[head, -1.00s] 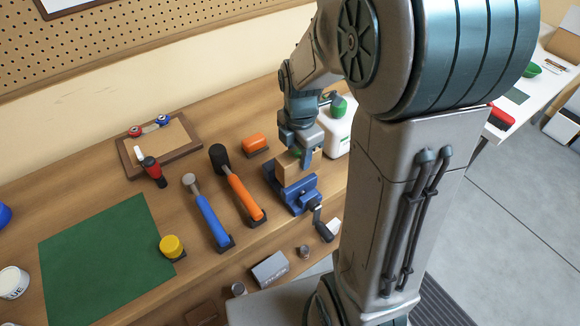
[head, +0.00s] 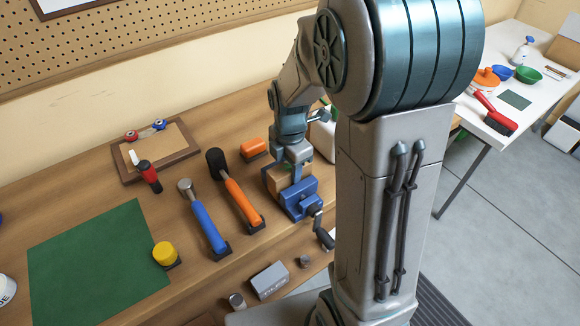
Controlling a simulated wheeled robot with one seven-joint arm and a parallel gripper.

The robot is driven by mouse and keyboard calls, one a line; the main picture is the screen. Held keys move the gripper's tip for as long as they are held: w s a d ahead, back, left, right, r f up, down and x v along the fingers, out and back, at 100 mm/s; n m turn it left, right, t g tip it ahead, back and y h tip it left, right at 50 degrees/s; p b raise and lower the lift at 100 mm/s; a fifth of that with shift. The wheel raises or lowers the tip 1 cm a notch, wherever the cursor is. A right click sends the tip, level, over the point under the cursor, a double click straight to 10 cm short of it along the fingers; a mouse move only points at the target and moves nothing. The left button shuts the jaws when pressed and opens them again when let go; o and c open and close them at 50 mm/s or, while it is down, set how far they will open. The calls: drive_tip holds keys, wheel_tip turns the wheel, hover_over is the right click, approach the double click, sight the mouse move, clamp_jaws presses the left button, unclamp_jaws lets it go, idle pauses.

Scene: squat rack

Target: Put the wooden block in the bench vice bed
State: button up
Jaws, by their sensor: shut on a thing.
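The wooden block (head: 272,180) is light brown and sits low at the left, back part of the blue bench vice (head: 302,199). My gripper (head: 290,167) points down over the vice and is shut on the block. The gripper finger in front hides part of the block. The block covers the rear part of the vice, and I cannot tell whether its underside touches the bed. The vice's dark handle (head: 326,237) hangs over the table's front edge.
An orange-handled mallet (head: 243,204) and a blue-handled hammer (head: 208,225) lie left of the vice. An orange block (head: 253,149) stands behind. A green mat (head: 98,262) and yellow-topped item (head: 166,254) are further left. My arm hides the bench's right side.

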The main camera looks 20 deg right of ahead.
drive_tip(key=shift+f, duration=0.2)
drive_tip(key=o, duration=1.1)
drive_tip(key=shift+r, duration=0.15)
wheel_tip(320, 180, up, 11)
drive_tip(key=s+m+t, duration=0.3)
drive_tip(key=s+m, duration=1.1)
drive_tip(key=m, duration=0.7)
drive_tip(key=shift+s+r+m+b, duration=0.2)
drive_tip(key=shift+r+m+b, duration=0.05)
drive_tip(key=shift+m+b, duration=0.05)
